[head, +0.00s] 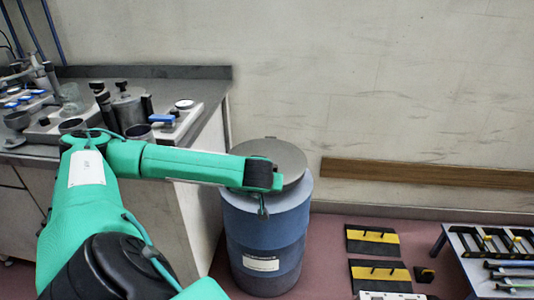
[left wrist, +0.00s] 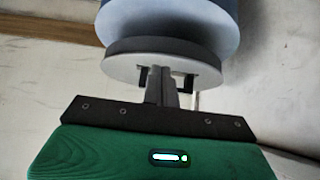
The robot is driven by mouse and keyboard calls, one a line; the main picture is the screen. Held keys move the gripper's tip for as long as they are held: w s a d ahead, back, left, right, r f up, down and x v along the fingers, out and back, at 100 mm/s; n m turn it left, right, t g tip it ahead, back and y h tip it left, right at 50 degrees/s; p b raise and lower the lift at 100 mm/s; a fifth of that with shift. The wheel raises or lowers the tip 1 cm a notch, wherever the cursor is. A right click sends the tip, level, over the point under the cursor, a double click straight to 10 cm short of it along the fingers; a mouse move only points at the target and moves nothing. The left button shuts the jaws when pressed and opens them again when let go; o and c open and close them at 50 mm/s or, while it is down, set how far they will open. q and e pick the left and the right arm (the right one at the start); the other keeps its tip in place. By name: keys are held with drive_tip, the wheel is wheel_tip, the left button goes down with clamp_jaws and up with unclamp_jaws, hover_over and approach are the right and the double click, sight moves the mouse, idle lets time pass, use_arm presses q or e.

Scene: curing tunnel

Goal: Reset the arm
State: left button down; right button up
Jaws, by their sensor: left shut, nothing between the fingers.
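My left arm reaches in from the left in the head view. Its dark end, my left gripper (head: 262,178), is in front of the blue barrel (head: 262,240) and overlaps the edge of its grey lid (head: 275,158). In the left wrist view, the shut, empty fingers of my left gripper (left wrist: 162,78) point toward the round lid (left wrist: 118,67), and the blue barrel (left wrist: 165,18) appears upside down. I cannot tell whether the fingertips touch the lid. My right gripper is not in view.
A grey-topped bench (head: 200,88) with lab equipment stands at the left, partly behind my arm. Black-and-yellow plates (head: 372,240) lie on the reddish floor at the right, beside a low rack (head: 495,262) of tools. A wooden rail (head: 430,177) runs along the wall.

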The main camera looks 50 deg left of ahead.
use_arm(q)
drive_tip(key=shift+s+d+f, duration=0.4)
drive_tip(key=shift+s+d, duration=0.35)
drive_tip(key=shift+s, duration=0.1)
